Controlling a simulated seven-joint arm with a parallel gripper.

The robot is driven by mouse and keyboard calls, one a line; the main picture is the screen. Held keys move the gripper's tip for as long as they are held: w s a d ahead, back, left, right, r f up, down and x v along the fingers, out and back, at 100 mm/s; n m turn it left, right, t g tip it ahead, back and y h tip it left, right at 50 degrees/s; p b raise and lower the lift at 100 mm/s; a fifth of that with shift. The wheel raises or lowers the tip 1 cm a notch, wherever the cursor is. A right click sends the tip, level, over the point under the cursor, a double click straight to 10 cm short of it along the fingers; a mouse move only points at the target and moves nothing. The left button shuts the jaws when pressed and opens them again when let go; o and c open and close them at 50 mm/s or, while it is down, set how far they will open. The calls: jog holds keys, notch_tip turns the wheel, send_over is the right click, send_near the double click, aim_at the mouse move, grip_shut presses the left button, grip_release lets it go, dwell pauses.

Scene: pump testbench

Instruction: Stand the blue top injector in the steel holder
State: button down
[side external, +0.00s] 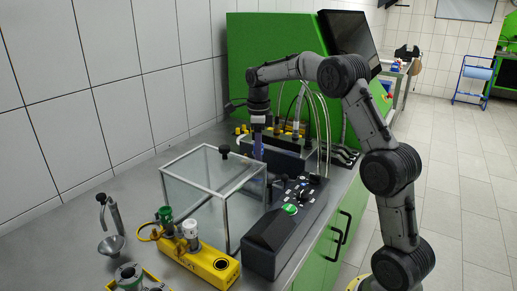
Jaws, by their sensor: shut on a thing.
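My gripper (258,128) points down at the back of the bench, behind the glass box. It is shut on a slim blue item (257,148), which looks like the blue top injector and hangs roughly upright below the fingers. Its lower end is hard to make out against the dark equipment behind the box. I cannot tell for sure which thing is the steel holder. A small steel stand with a funnel-like cup (111,243) is at the front left, well apart from my gripper.
The clear glass box (200,195) with a black knob stands mid-bench. A black control panel (285,225) is to the right. Hoses hang before the green machine (270,60). The bench's left strip is bare.

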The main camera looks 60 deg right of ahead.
jog(key=shift+f, duration=1.25)
dwell(1.0)
jog(key=shift+c, duration=2.2)
grip_release()
jog(key=shift+r, duration=3.5)
